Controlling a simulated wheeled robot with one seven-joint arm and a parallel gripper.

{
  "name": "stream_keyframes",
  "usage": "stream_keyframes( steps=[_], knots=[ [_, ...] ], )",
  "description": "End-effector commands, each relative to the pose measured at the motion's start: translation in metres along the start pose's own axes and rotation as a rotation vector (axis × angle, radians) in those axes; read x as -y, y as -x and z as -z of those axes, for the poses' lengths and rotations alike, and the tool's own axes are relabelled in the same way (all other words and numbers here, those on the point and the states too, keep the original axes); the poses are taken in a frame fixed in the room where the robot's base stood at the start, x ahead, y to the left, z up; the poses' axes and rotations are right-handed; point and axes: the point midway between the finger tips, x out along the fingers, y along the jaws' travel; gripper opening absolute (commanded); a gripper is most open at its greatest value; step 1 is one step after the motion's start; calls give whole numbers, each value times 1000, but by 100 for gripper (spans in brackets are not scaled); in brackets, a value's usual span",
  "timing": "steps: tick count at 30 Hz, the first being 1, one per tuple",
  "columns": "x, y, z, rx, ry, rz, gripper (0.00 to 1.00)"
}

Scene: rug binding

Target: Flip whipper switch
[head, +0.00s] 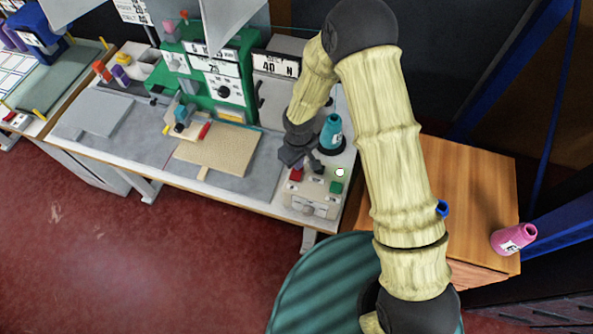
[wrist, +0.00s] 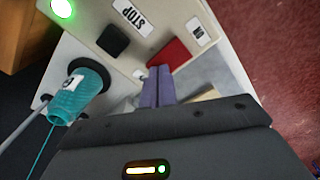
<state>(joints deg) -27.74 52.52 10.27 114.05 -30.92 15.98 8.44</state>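The control box (head: 312,196) stands at the right end of the sewing table. My gripper hides part of the box.
A teal thread cone (head: 331,132) stands close behind the box, near my gripper. A green sewing machine (head: 225,85) and beige rug piece (head: 217,150) are to the left.

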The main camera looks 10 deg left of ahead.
Motion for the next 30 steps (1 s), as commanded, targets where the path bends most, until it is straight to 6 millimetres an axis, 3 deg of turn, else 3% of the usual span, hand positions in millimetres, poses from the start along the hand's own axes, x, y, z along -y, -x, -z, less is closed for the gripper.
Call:
stream_keyframes(
  steps=[10, 30],
  knots=[
    [0, 0, -1, 2, 0, 1, 0],
    [0, 44, 0, 1, 0, 0, 0]
  ],
)
